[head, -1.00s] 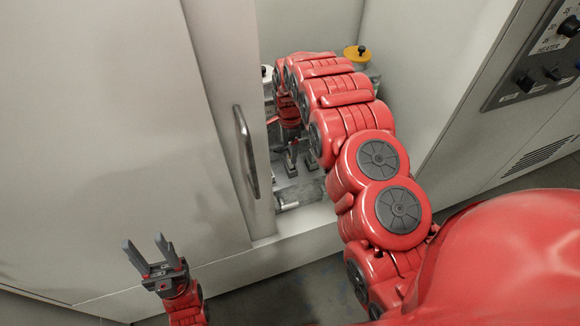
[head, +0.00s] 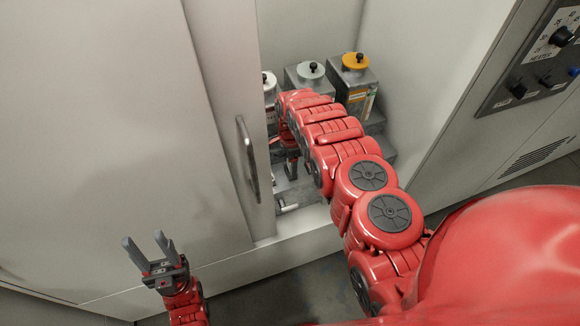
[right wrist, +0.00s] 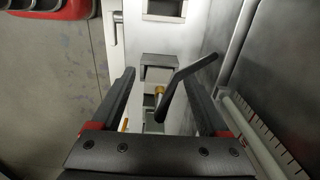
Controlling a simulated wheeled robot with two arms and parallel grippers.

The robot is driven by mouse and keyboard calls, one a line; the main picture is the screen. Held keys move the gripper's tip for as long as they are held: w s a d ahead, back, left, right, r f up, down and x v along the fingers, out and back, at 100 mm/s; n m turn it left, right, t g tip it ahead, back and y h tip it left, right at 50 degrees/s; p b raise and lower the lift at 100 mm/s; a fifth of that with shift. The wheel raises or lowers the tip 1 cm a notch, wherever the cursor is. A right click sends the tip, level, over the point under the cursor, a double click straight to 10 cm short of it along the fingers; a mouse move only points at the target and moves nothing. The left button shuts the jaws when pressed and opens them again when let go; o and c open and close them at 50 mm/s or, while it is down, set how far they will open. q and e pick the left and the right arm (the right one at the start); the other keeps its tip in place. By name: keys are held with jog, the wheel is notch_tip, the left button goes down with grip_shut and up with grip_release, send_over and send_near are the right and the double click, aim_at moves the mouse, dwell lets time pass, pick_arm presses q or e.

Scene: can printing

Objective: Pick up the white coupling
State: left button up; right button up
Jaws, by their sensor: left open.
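I cannot clearly identify the white coupling. A container with a white cap (head: 269,80) and black knob shows partly behind the door edge in the head view; whether this is the coupling I cannot tell. My right gripper (right wrist: 160,98) is open in the right wrist view, with its fingers wide apart and nothing held between them. My left gripper (head: 147,251) is open and empty outside the cabinet.
A control panel (head: 530,62) is at upper right.

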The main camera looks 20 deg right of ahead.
grip_shut()
jog(key=shift+r, duration=0.1)
dwell(0.3)
